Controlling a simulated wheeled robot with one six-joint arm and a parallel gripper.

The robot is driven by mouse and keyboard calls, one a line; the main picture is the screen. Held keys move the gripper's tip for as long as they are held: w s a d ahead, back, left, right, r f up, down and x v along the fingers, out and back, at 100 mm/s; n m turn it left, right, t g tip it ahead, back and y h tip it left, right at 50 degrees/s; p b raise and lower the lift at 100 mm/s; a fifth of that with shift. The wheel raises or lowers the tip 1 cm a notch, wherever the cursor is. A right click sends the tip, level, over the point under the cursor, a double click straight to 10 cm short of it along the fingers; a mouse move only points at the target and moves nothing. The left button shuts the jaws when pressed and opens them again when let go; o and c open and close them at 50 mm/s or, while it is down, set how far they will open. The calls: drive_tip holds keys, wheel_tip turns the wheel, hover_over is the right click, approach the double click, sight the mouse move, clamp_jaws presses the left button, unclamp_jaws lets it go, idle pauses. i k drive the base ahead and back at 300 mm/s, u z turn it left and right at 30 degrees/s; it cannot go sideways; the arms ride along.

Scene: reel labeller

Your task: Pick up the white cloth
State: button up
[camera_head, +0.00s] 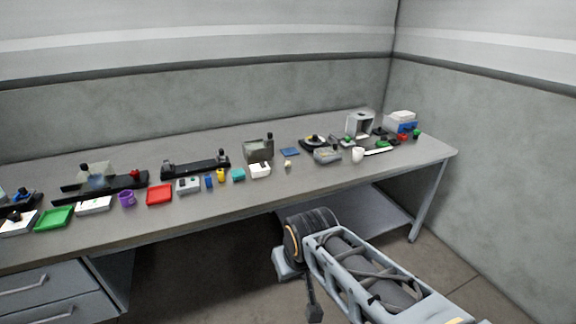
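A small white lump (358,154) lies on the right part of the long bench. It may be the white cloth, but it is too small to tell cloth from a cup. My arm reaches in from the lower right, in front of the bench and below its top. A thin dark part with a block at its end (314,313) hangs under the arm and may be part of my gripper. The fingers do not show clearly, and nothing is seen held. My gripper is well apart from the white lump.
The grey bench (260,203) carries a row of small things. A white box (260,170), a flat blue piece (289,151), a grey box (327,156) and a white strip (378,151) are near the lump. A red tray (159,195) and green tray (54,218) stand left. Walls close the back and right.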

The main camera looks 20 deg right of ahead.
sight(403, 116)
drive_tip(key=u, duration=0.3)
drive_tip(key=k, duration=1.15)
drive_tip(key=z, duration=0.65)
drive_tip(key=i, duration=1.5)
drive_tip(key=u, duration=0.3)
